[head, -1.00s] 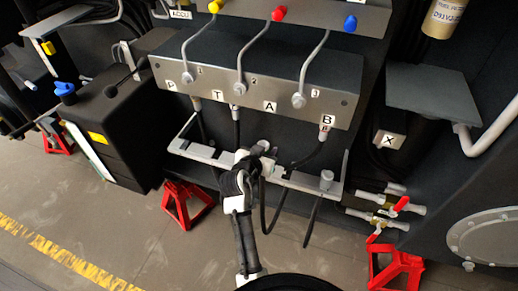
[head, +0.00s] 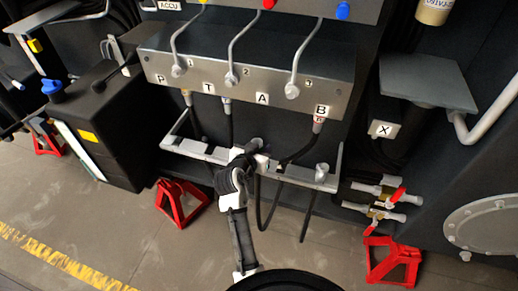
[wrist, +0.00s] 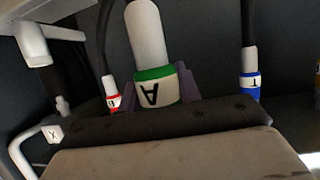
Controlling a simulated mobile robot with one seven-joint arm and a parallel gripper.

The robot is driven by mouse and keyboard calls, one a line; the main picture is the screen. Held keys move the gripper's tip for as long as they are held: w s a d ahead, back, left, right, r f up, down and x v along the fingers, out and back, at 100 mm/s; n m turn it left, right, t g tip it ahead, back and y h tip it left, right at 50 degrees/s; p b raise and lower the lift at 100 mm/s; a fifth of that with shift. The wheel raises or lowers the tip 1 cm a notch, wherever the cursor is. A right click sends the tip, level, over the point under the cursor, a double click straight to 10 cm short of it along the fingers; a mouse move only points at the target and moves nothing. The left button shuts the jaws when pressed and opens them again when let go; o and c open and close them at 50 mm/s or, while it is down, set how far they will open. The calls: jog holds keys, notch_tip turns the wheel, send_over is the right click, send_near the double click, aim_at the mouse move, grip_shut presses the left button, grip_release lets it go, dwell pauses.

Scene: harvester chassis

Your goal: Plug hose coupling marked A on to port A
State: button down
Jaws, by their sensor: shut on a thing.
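Coupling A (wrist: 152,88) is a pale cylinder with a green band and a label "A", upside down in the wrist view. My gripper's dark purple fingers (wrist: 160,92) are shut on it from both sides. In the head view my gripper (head: 250,155) is at the holder rail, below the valve block (head: 240,78). The label A (head: 262,98) is on the block's front face. Port A itself is too small and shaded to make out. Whether the coupling touches the rail is unclear.
Hoses hang from the block under P, T (head: 226,104) and B (head: 318,122). The wrist view shows a blue-banded T coupling (wrist: 250,84) and a red-banded coupling (wrist: 112,98) on either side. The rail (head: 205,150) runs below the block. Red stands (head: 182,203) are on the floor.

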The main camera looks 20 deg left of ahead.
jog(key=w+b, duration=0.4)
jog(key=w, duration=1.2)
jog(key=shift+d, duration=0.3)
jog(key=shift+r, duration=0.2)
jog(key=shift+r+p, duration=0.7)
jog(key=shift+r, duration=0.4)
jog(key=shift+r+p, duration=0.85)
jog(key=shift+r, duration=0.6)
dwell(0.7)
jog(key=shift+w+r, duration=0.1)
jog(key=shift+r, duration=0.25)
